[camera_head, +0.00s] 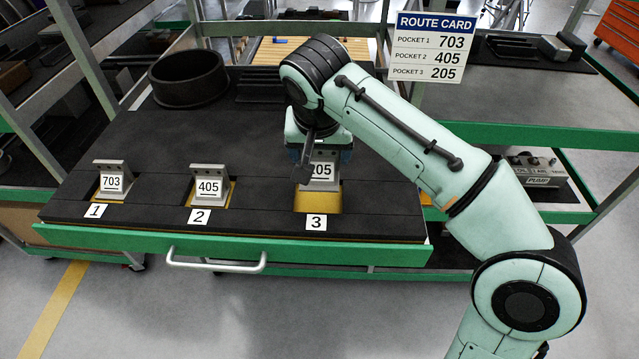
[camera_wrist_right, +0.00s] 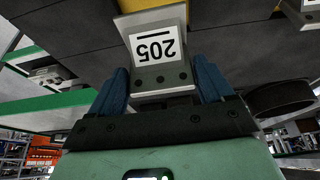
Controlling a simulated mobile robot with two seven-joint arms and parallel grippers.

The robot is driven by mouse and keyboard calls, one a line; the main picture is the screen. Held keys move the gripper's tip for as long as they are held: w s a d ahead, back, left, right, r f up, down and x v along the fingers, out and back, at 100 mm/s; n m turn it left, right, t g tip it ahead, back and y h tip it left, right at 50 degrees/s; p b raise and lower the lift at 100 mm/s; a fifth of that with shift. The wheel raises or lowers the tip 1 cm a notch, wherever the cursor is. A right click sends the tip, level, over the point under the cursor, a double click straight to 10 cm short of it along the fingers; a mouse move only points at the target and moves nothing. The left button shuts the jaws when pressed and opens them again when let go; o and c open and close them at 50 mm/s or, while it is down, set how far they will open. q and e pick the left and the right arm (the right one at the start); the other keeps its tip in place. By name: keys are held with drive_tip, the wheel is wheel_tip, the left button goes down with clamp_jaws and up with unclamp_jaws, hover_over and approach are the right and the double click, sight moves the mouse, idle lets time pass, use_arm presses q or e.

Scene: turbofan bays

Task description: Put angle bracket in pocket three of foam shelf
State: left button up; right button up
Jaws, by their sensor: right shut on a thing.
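The grey angle bracket labelled 205 (camera_head: 323,174) is held upright by my right gripper (camera_head: 320,152) at pocket three (camera_head: 318,201) of the foam shelf (camera_head: 250,227). Much of the pocket's yellow floor shows in front of and below the bracket. I cannot tell whether the bracket touches the foam. In the right wrist view, the bracket (camera_wrist_right: 154,30) sits between the blue fingers of my right gripper (camera_wrist_right: 163,88), its label upside down. My wrist partly hides the bracket in the head view. My left gripper is not in view.
Bracket 703 (camera_head: 112,180) stands in pocket one and bracket 405 (camera_head: 209,184) in pocket two. A dark ring (camera_head: 188,79) lies at the shelf's back left. The route card (camera_head: 434,47) lists 205 for pocket 3. A green front edge with a handle (camera_head: 216,262) borders the shelf.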

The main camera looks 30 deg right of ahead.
sight(318, 174)
drive_tip(key=shift+a+x, duration=0.2)
drive_tip(key=shift+x, duration=0.8)
wheel_tip(318, 174, down, 4)
drive_tip(key=shift+s+f+b, duration=0.2)
drive_tip(key=shift+b, duration=0.55)
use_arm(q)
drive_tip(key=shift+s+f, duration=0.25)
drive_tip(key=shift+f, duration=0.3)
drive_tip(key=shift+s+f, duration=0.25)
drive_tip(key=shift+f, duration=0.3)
use_arm(e)
drive_tip(key=shift+w, duration=0.15)
drive_tip(key=o, duration=1.1)
drive_tip(key=shift+f, duration=0.1)
drive_tip(key=shift+c, duration=0.2)
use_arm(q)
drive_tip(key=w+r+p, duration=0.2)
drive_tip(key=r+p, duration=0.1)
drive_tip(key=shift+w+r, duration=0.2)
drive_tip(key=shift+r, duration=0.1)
use_arm(e)
drive_tip(key=v, duration=1.2)
drive_tip(key=shift+r, duration=0.2)
